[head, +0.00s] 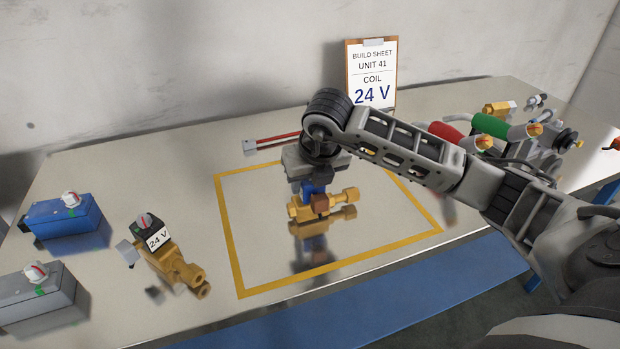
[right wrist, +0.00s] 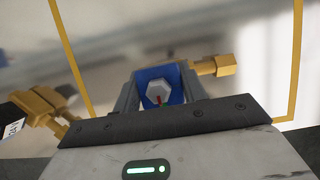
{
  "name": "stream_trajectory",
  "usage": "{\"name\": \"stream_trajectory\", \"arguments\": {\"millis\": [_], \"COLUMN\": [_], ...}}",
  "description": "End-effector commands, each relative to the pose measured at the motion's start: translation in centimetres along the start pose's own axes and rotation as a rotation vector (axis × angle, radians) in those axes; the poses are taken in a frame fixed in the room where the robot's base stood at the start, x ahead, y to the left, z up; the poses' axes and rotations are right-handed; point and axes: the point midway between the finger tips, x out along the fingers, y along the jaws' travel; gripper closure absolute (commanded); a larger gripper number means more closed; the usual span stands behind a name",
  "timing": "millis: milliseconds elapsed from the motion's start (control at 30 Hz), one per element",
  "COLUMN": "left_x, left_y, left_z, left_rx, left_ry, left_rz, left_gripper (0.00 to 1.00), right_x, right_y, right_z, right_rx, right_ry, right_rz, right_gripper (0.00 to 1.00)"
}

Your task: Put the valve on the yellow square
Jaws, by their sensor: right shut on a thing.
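A valve with a brass body (head: 349,195), a blue coil and a brown plug is held in my right gripper (head: 317,186), inside the yellow square outline (head: 228,230). It is low over the table; I cannot tell if it touches. The right wrist view shows its blue coil (right wrist: 145,75) with a pale knob between the jaws, and a brass end at right. No voltage label shows on it. Another brass valve (head: 172,262) with a black coil and a "24 V" label lies outside the square, to its left. My left gripper is not in view.
A build sheet (head: 371,78) reading "COIL 24 V" stands at the back. A blue box (head: 62,220) and a grey box (head: 38,295) with knobs are at left. Red (head: 446,131) and green (head: 490,127) cylinders stand at right. Most of the square is bare.

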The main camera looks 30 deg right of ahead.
Motion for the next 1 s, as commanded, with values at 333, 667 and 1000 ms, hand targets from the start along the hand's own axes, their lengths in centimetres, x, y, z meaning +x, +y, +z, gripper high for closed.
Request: {"name": "stream_trajectory", "arguments": {"millis": [333,667,1000], "left_x": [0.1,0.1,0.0], "left_y": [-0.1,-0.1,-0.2], "left_z": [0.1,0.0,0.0], "left_rx": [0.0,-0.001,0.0], "left_ry": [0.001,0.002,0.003], "left_rz": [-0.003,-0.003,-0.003], "left_gripper": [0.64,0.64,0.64], "right_x": [0.4,0.6,-2.3], "right_y": [0.1,0.0,0.0], "right_z": [-0.1,-0.2,-0.1], "right_rx": [0.0,0.0,-0.001], "right_ry": [-0.005,-0.001,-0.006], "right_rz": [0.002,0.0,0.001], "right_gripper": [0.99,0.37,0.37]}}
